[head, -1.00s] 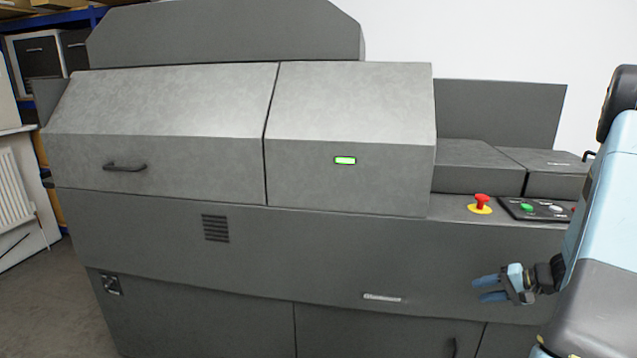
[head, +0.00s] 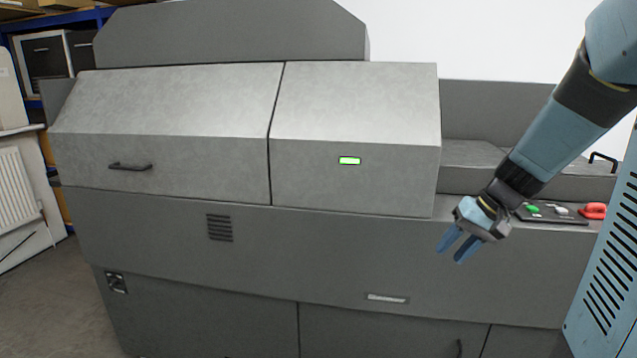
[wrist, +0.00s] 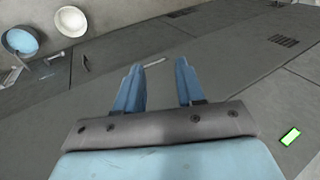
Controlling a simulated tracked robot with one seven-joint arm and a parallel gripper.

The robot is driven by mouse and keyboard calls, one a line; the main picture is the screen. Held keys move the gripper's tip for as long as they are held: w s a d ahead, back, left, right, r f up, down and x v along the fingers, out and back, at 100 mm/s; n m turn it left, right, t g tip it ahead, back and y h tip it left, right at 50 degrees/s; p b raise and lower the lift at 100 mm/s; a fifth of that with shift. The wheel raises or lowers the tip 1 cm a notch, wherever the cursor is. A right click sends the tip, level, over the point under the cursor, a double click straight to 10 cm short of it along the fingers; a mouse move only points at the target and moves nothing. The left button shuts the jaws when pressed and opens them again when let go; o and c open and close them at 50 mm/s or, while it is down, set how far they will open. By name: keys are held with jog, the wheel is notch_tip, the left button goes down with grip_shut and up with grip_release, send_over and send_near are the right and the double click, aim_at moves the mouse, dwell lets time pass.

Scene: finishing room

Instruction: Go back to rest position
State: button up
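My gripper (head: 453,247) is raised in front of the right part of a grey machine (head: 330,260), its two blue fingers pointing down and to the left. In the wrist view the fingers (wrist: 157,90) stand apart with nothing between them, so the gripper is open and empty. My arm comes in from the upper right and crosses in front of the machine's right end.
The control panel (head: 552,212) with green, white and red controls lies just right of my gripper. A green-lit display (head: 349,160) and a hood handle (head: 130,167) are on the machine's front. A white radiator (head: 15,190) stands at the left. Floor shows at lower left.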

jog(key=s+a+r+n+t+h, duration=0.1)
jog(key=s+a+r+h, duration=0.1)
jog(key=s+r, duration=0.3)
jog(key=s+a+r+n+t+h, duration=0.1)
jog(key=s+r, duration=0.4)
jog(key=s, duration=0.5)
jog(key=shift+s+a+t+h, duration=0.15)
jog(key=shift+a+t+h, duration=0.55)
jog(key=shift+a+h, duration=0.4)
jog(key=shift+r, duration=0.1)
